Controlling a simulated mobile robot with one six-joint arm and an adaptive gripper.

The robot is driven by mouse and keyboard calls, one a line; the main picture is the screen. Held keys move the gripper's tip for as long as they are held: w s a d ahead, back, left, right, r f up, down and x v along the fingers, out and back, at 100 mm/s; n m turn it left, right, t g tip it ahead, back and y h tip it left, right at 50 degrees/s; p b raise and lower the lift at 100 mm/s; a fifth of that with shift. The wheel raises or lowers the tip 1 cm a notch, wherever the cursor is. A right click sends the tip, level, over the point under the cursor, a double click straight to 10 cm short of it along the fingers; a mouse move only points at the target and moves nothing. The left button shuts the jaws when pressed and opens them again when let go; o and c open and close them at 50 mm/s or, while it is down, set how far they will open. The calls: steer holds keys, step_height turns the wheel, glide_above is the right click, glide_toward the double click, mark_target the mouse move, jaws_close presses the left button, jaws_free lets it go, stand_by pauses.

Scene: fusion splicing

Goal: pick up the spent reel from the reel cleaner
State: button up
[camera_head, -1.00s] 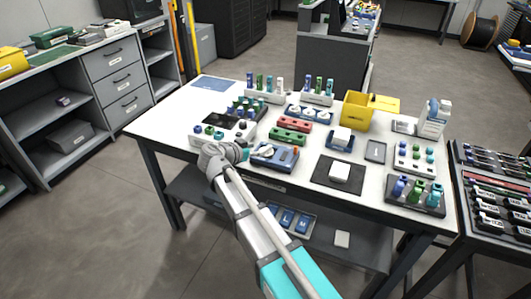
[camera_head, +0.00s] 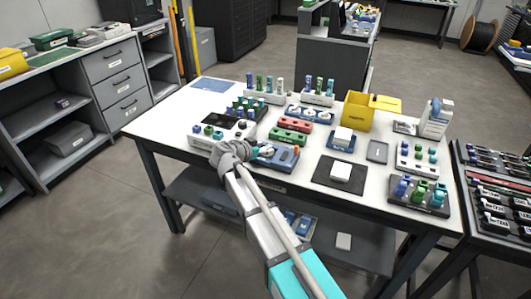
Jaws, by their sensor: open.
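A blue tray (camera_head: 309,113) with white round pieces stands further back.
Red (camera_head: 294,124) and green (camera_head: 290,137) blocks lie just behind the blue unit. A white rack (camera_head: 205,137) with colored caps stands left of my wrist. A dark mat (camera_head: 326,178) with a white block lies to the right. A yellow bin (camera_head: 357,110) stands at the back.

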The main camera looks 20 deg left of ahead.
jaws_close()
steer(key=shift+r, duration=0.15)
stand_by(0.5)
step_height(320, 180, up, 2)
steer(key=shift+r+p, duration=0.1)
steer(key=shift+p, duration=1.15)
steer(key=s+d+r+p, duration=0.3)
steer(key=s+r+p, duration=0.7)
steer(key=s, duration=0.3)
steer(key=shift+s+d+r, duration=0.2)
steer(key=shift+s+r, duration=0.05)
steer(key=shift+s, duration=0.05)
